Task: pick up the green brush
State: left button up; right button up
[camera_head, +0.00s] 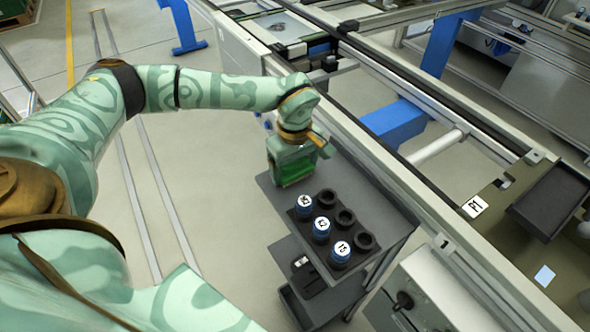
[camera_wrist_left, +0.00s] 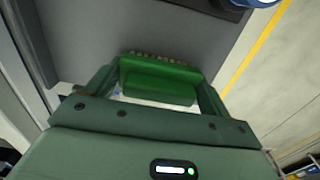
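The green brush (camera_wrist_left: 160,82) shows between the two fingers of my left gripper (camera_wrist_left: 160,78) in the left wrist view. It fills the width between them, and I see no gap at either side. Its bristles show along the far edge. In the head view my left gripper (camera_head: 292,170) is over the back left corner of the cart's top shelf, with the bright green brush (camera_head: 297,172) between its fingers. I cannot tell whether the brush still touches the shelf. My right gripper is not in view.
The grey cart (camera_head: 375,190) holds a black rack with blue-banded, labelled containers (camera_head: 321,230) and empty holes, close in front of the gripper. A conveyor frame (camera_head: 390,160) runs along the right of the cart. Open floor (camera_head: 220,215) lies to the left.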

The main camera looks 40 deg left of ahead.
pick_arm(q)
jog(key=shift+c, duration=1.2)
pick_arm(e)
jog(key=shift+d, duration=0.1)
pick_arm(q)
jog(key=shift+r, duration=0.6)
notch_tip(320, 180, up, 3)
jog(key=shift+s+f+p, duration=0.1)
jog(key=shift+p, duration=0.75)
jog(key=s+d+r+p, duration=0.3)
jog(key=s+r, duration=0.6)
jog(key=s, duration=0.4)
jog(key=shift+s+d, duration=0.2)
jog(key=shift+d, duration=0.05)
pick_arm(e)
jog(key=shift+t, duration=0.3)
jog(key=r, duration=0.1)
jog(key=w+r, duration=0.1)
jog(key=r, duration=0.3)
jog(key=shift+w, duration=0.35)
